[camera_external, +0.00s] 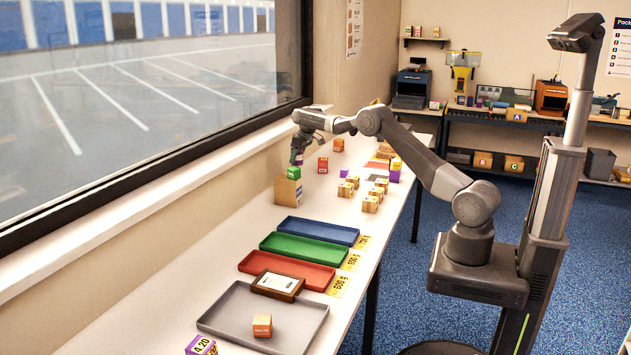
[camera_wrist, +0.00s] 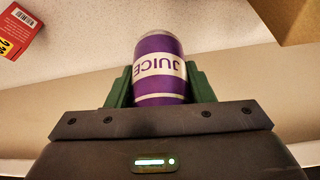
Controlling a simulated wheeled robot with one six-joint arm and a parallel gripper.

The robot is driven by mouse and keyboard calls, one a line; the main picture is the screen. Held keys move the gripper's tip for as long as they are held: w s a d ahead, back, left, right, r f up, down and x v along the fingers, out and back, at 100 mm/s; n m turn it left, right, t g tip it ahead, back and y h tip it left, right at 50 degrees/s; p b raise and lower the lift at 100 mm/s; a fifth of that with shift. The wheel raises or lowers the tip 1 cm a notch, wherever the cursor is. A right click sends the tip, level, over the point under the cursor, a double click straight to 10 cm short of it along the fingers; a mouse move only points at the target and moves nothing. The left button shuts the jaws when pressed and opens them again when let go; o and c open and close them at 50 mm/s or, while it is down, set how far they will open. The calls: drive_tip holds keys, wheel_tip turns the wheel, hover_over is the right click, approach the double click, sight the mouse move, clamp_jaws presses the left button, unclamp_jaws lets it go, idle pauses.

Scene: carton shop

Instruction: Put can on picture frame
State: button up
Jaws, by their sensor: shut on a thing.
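In the external view my gripper (camera_external: 297,157) is over the far window side of the table, by a tan box, and only a little purple of the can shows. A brown picture frame (camera_external: 277,284) with a white face lies nearer the camera, between the red tray and the grey tray. My gripper is well away from it.
Blue (camera_external: 318,231), green (camera_external: 304,249), red (camera_external: 287,270) and grey (camera_external: 225,309) trays line the table. The grey one holds an orange carton (camera_external: 262,325). A tan box (camera_external: 288,190), a red carton (camera_external: 323,165) and several small cartons stand near my gripper. The window wall borders the left.

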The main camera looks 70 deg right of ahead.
drive_tip(key=s+a+r+m+p, duration=0.15)
drive_tip(key=s+a+p, duration=0.25)
drive_tip(key=s+a, duration=0.75)
drive_tip(key=a+n+y+b, duration=0.15)
drive_tip(key=a+n, duration=0.25)
drive_tip(key=a, duration=1.7)
drive_tip(key=n+g+y+b, duration=0.2)
drive_tip(key=n+y+b, duration=0.15)
drive_tip(key=n, duration=0.75)
hover_over(278, 282)
wheel_tip(278, 282, down, 4)
drive_tip(key=shift+d+f, duration=0.1)
drive_tip(key=shift+f, duration=2.15)
